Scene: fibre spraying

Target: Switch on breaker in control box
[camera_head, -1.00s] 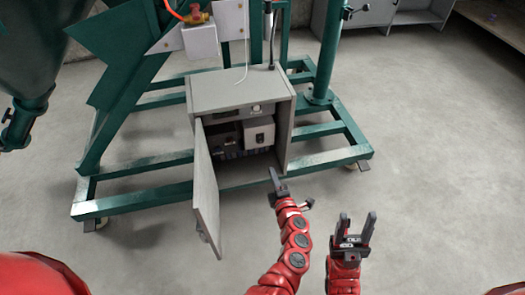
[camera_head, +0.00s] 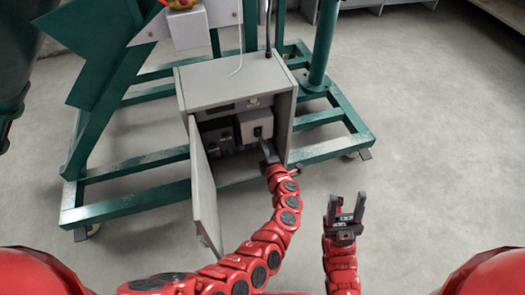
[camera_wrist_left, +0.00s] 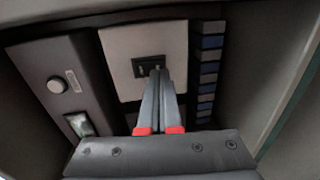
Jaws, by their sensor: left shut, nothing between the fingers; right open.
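The grey control box (camera_head: 238,80) stands on the green frame with its door (camera_head: 204,188) swung open to the left. Inside, a light grey breaker housing (camera_head: 256,121) carries a small dark switch. In the left wrist view the housing (camera_wrist_left: 120,45) shows a black breaker switch (camera_wrist_left: 149,67). My left gripper (camera_head: 268,150) reaches into the box opening. Its shut fingers (camera_wrist_left: 158,80) hold nothing, and their tips overlap the lower edge of the switch in the wrist view; contact cannot be told. My right gripper (camera_head: 346,208) is open and empty, outside the box.
A dark unit (camera_head: 217,133) sits left of the housing. A row of blue and grey blocks (camera_wrist_left: 210,70) lies beside the housing in the wrist view. The box side walls bound the left gripper. The concrete floor (camera_head: 430,160) at the right is clear.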

